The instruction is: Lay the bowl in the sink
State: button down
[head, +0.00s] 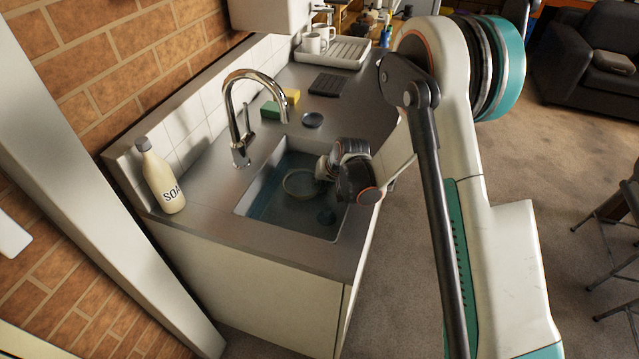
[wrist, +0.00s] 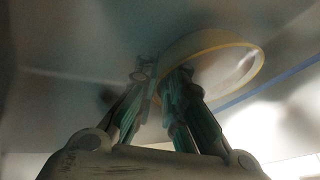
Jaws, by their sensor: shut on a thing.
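The bowl (head: 299,184) is pale with a yellowish rim and shows within the sink opening in the head view. The sink (head: 257,196) is a rectangular basin set in the grey counter. My gripper reaches into the sink from the right; my wrist hides its fingers in the head view. In the wrist view my gripper (wrist: 160,80) is shut on the side wall of the bowl (wrist: 225,48), with green-padded fingers on either side. The bowl looks tilted there. I cannot tell whether it touches the sink floor.
A chrome tap (head: 238,110) arches over the sink's back edge. A soap bottle (head: 160,178) stands at the counter's left end. A green and yellow sponge (head: 281,106), a dark round item (head: 313,120) and a drying rack with mugs (head: 332,52) are beyond the sink.

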jog(key=c, duration=2.1)
grip_release()
jog(key=shift+f, duration=0.2)
jog(key=o, duration=0.4)
jog(key=shift+r, duration=0.1)
